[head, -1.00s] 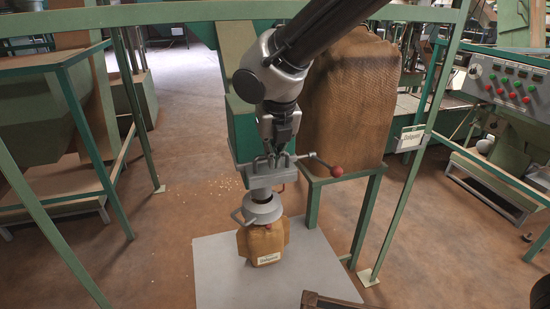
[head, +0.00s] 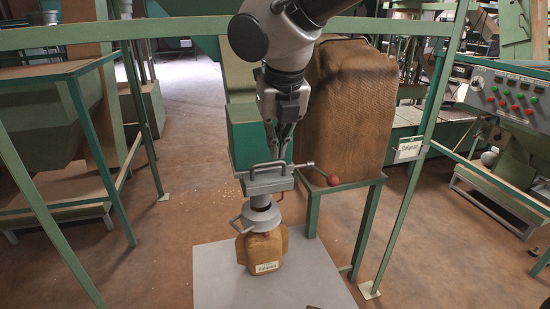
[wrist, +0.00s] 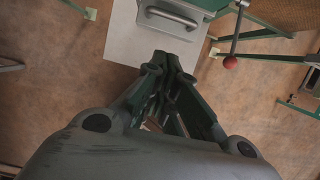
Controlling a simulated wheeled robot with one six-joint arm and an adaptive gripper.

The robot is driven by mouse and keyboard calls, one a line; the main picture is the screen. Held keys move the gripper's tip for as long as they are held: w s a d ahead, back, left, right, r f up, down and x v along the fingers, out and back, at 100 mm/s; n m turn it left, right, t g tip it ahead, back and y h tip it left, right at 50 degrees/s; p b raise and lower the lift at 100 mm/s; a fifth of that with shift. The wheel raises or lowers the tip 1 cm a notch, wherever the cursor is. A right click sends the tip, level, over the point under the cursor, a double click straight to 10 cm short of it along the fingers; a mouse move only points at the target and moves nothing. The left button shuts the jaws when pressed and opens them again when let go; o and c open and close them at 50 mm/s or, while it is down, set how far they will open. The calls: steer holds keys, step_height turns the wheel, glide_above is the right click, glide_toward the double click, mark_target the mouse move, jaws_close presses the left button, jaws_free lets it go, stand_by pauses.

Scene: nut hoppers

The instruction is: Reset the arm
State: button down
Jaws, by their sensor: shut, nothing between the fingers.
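My gripper (head: 277,150) is above and a little behind the grey hopper outlet with its handle (head: 266,165) in the head view. Its fingers point down and are shut, with nothing between them. In the wrist view the gripper (wrist: 175,58) shows its fingertips together, below the outlet handle (wrist: 172,17) in the picture and apart from it. A lever with a red ball knob (head: 332,180) sticks out to the right of the outlet, and the knob shows in the wrist view too (wrist: 230,62). A small labelled brown sack (head: 265,252) hangs upright under the outlet's spout.
A large brown sack (head: 350,105) stands on a green stand (head: 368,222) at the right. A grey plate (head: 215,270) lies under the small sack. A control panel (head: 515,85) is far right.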

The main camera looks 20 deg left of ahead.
steer(key=s+d+n, duration=0.3)
steer(key=d+n, duration=0.7)
steer(key=d, duration=0.6)
steer(key=s+d+n+t+h, duration=0.1)
steer(key=s+d+n, duration=0.1)
steer(key=d+n, duration=0.8)
steer(key=s+d+n, duration=0.3)
steer(key=d+n, duration=0.6)
steer(key=d, duration=1.5)
steer(key=shift+s+d+r+n+h, duration=0.25)
steer(key=shift+s+r+n+h, duration=0.1)
steer(key=shift+n+h, duration=0.05)
